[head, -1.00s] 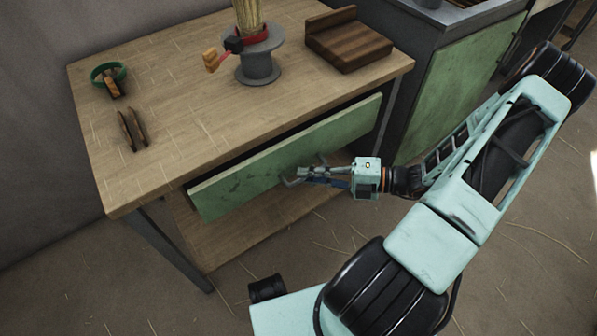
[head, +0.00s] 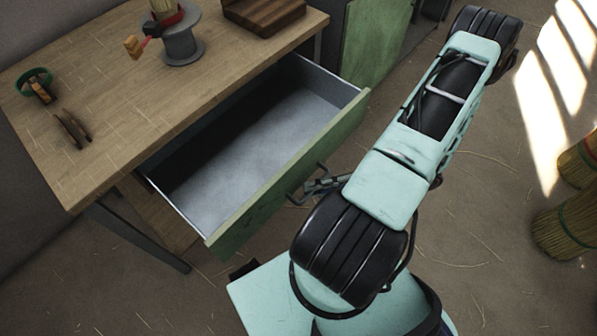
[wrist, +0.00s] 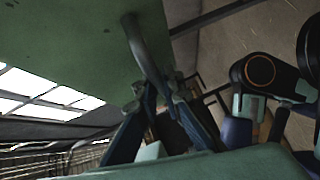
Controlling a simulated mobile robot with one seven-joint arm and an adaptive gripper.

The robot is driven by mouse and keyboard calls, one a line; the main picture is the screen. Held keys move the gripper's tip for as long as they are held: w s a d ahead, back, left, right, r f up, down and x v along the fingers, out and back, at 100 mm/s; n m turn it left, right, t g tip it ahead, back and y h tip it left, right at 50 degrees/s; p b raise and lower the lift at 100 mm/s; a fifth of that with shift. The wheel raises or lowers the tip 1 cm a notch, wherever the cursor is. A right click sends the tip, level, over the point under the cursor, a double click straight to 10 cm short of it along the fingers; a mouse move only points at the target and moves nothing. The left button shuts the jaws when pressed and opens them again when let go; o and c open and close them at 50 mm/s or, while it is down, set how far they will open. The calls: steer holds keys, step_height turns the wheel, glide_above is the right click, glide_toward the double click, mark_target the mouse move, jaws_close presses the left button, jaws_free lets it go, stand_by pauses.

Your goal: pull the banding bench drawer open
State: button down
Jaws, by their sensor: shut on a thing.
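The banding bench (head: 110,118) has a wooden top and stands at the left in the head view. Its drawer (head: 250,135) is pulled well out, and its grey metal inside looks empty. The green drawer front (head: 300,180) faces my arm. A dark bar handle (head: 297,194) sits on the front; it also shows in the wrist view (wrist: 146,48). My gripper (head: 312,188) is at the handle, partly hidden by my arm. In the wrist view its fingers (wrist: 160,92) are closed around the handle's lower part.
On the bench top are a grey spool stand (head: 181,45) with a broom head, a dark wooden block (head: 263,14), a green ring (head: 35,80) and a brown wooden piece (head: 72,128). The floor between is mostly clear.

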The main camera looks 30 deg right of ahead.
steer(key=shift+s+d, duration=0.2)
steer(key=shift+s, duration=0.35)
steer(key=shift+s+d, duration=0.2)
steer(key=shift+s, duration=0.3)
steer(key=c, duration=2.1)
jaws_free()
steer(key=v, duration=1.2)
steer(key=shift+s, duration=0.1)
